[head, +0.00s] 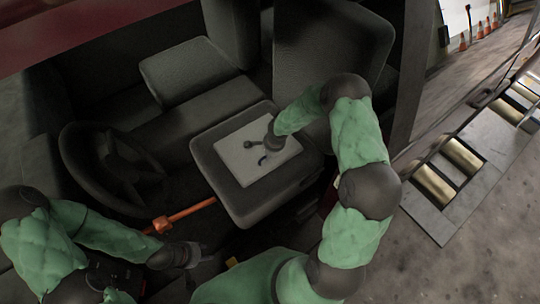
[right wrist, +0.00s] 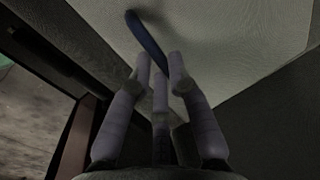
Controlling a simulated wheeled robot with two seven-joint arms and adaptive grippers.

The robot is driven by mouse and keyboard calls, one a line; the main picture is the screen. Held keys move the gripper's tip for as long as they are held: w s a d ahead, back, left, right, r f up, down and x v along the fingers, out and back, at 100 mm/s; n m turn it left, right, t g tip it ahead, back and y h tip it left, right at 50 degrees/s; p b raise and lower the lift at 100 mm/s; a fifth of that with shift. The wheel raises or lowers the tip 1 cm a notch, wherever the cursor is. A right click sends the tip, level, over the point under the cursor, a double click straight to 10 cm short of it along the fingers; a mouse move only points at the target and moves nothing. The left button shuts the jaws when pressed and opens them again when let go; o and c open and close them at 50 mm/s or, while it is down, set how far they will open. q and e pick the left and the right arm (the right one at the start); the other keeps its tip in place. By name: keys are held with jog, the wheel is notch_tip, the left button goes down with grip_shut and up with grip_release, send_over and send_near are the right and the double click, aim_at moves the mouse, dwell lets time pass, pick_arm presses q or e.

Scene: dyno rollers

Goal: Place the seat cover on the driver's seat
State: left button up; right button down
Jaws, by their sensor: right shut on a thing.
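The seat cover (head: 240,172) is a flat, pale sheet lying on the cushion of the near seat, the driver's seat (head: 262,203), behind the steering wheel. A dark blue strip shows on the cover (head: 262,160). My right gripper (head: 252,146) is at the cover's upper middle. In the right wrist view, the right gripper (right wrist: 160,72) is shut at the lower end of the blue strip (right wrist: 146,40), with the pale cover (right wrist: 215,40) behind it. My left gripper (head: 190,254) is low, in front of the seat and apart from the cover; its fingers are too dark to read.
The steering wheel (head: 80,165) is at the left, and an orange bar (head: 190,211) lies near my left gripper. A second seat (head: 185,70) is farther in. The seat backrest (head: 325,50) rises behind the cushion. Metal rollers (head: 435,185) lie outside at right.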

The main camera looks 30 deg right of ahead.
jog(key=shift+f, duration=0.3)
jog(key=c, duration=1.2)
grip_release()
jog(key=p+v, duration=0.3)
jog(key=v, duration=0.8)
jog(key=s+a+f+n+y, duration=0.1)
jog(key=s+a+f+n, duration=0.2)
jog(key=s+a, duration=0.3)
jog(key=s+a+f+n+g+y, duration=0.1)
jog(key=s+a+f+n, duration=0.3)
jog(key=s+a+n, duration=0.2)
jog(key=s+a+f+n+g+y, duration=0.1)
jog(key=s+a+f+n, duration=0.3)
jog(key=s+a, duration=0.3)
jog(key=shift+s+a+f+n+y, duration=0.15)
jog(key=shift+s+a+n, duration=0.1)
jog(key=shift+s, duration=0.2)
jog(key=shift+s+a+f+n+y, duration=0.15)
jog(key=shift+s+n, duration=0.1)
jog(key=shift+s, duration=0.15)
